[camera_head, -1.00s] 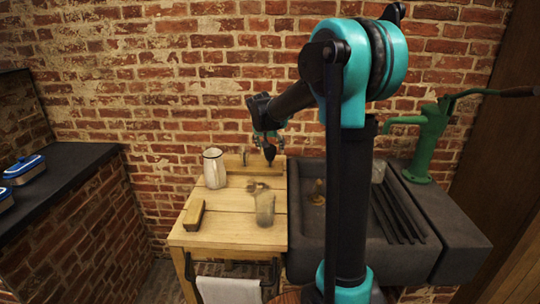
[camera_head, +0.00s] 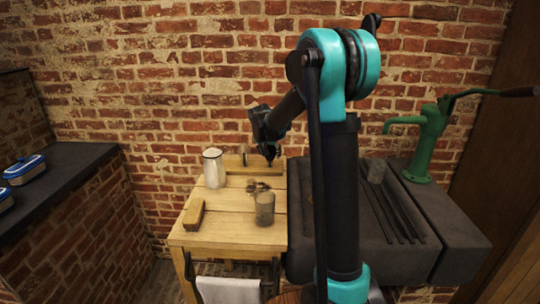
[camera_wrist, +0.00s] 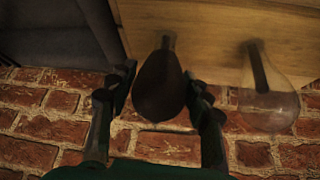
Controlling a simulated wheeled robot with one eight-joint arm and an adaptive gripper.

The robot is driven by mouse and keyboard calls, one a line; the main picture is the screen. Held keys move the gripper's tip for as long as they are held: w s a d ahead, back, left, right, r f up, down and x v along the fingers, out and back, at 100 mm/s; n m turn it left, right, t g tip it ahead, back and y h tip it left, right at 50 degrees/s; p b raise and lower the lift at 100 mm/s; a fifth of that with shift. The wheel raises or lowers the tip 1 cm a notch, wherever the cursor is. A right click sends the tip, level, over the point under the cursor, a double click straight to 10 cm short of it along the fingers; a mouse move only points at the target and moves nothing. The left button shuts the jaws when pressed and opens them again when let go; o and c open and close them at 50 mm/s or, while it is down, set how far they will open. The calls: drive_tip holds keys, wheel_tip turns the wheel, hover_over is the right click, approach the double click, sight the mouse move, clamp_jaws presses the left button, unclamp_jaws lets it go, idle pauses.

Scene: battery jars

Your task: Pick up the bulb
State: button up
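A dark pear-shaped bulb (camera_wrist: 159,88) is at the centre of the wrist view, its narrow neck towards the wood. It also shows as a small dark shape below my wrist in the head view (camera_head: 268,152). My gripper (camera_wrist: 160,80) has one finger on each side of it, the tips very near or at its sides. I cannot tell whether they press on it. A second, clear bulb (camera_wrist: 270,100) is to the right, outside the fingers. It seems to be the upright shape at the back rail in the head view (camera_head: 243,155).
The wooden table (camera_head: 225,225) carries a white jug (camera_head: 214,168), a glass jar (camera_head: 265,208), a wooden block (camera_head: 194,214) and several small dark pieces (camera_head: 258,187). A dark stone sink (camera_head: 410,255) with a green pump (camera_head: 428,140) stands right. A brick wall is close behind.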

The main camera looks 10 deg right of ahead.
drive_tip(key=c, duration=0.4)
drive_tip(key=shift+r, duration=0.2)
